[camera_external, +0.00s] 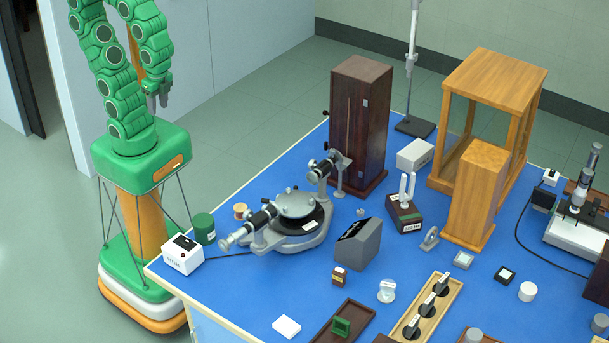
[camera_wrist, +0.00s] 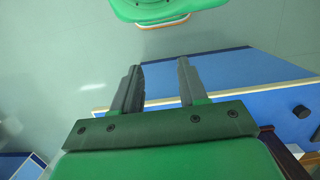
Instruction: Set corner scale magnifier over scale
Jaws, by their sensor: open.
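A spectrometer (camera_external: 280,238) with a round table and black-and-silver tubes stands near the left part of the blue bench in the external view. A dark disc with a white label lies under its table; I cannot tell the scale markings. A small round clear-and-white piece (camera_external: 387,291) and a small grey ring on a foot (camera_external: 429,238) stand to its right; I cannot tell which, if either, is the magnifier. My gripper (camera_external: 157,103) hangs beyond the bench's left edge, away from these things. In the wrist view my gripper (camera_wrist: 160,66) is open and empty, fingers apart.
The blue bench (camera_external: 245,298) has a bare strip at the front left. A white box (camera_external: 183,255) and a green cylinder (camera_external: 203,228) stand at its left corner. A tall dark cabinet (camera_external: 361,125) rises behind the spectrometer. A grey sloped block (camera_external: 358,246) stands to its right.

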